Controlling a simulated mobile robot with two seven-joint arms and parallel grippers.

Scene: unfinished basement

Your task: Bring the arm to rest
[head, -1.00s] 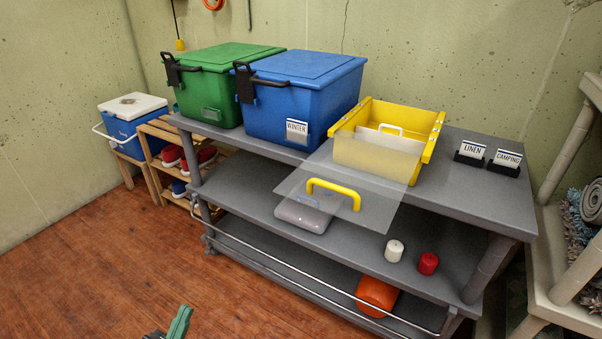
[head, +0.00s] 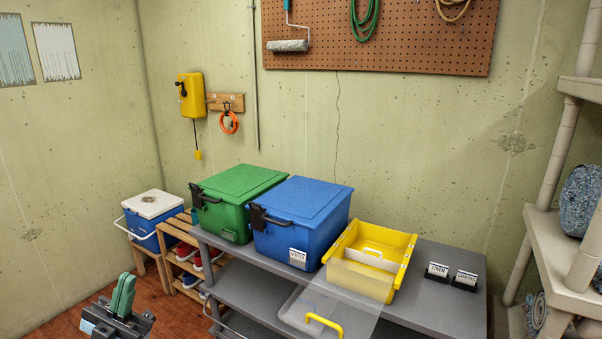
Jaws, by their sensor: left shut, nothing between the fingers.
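My left gripper (head: 122,296) shows at the lower left of the head view, in front of the wooden floor. Its green fingers point up and are closed together with nothing between them. It is apart from the grey shelf unit and everything on it. My right gripper is not in the view.
A grey shelf unit (head: 432,318) carries a green bin (head: 238,190), a blue bin (head: 302,215), a yellow tray (head: 405,262) with a clear front flap, and two label holders (head: 437,272). A cooler (head: 155,215) stands behind my gripper. A beige rack (head: 563,245) stands at right.

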